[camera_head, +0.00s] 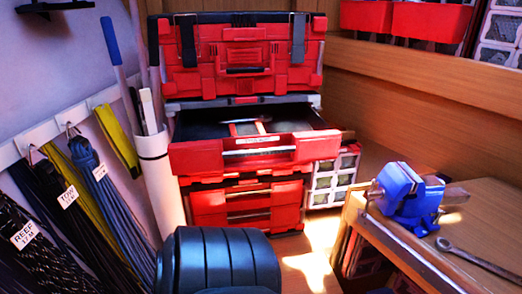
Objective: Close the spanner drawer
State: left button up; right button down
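A red tool chest (247,60) stands against the back wall. One drawer (195,158) is pulled out towards me, with its inside showing. It has a grey handle bar and a small label above it that is too small to read, so I cannot tell if it is the spanner drawer. A pale and orange object (248,122) lies inside; its kind is unclear. The red drawers (230,203) below look shut. Neither of my grippers is in view, and nothing touches the open drawer's front.
Labelled coiled lines (70,195) hang on the left wall beside a white tube (160,180) holding poles. A workbench (490,205) with a blue vise (408,195) and a spanner (478,258) is at right. A dark ribbed shape fills the bottom middle.

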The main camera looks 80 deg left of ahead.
aim_at(199, 144)
jog(key=i+j+u, duration=0.1)
jog(key=j+u, duration=0.15)
jog(key=u, duration=0.25)
jog(key=i+j+u, duration=0.1)
jog(key=u, duration=0.35)
jog(key=j+u, duration=0.1)
jog(key=u, duration=1.3)
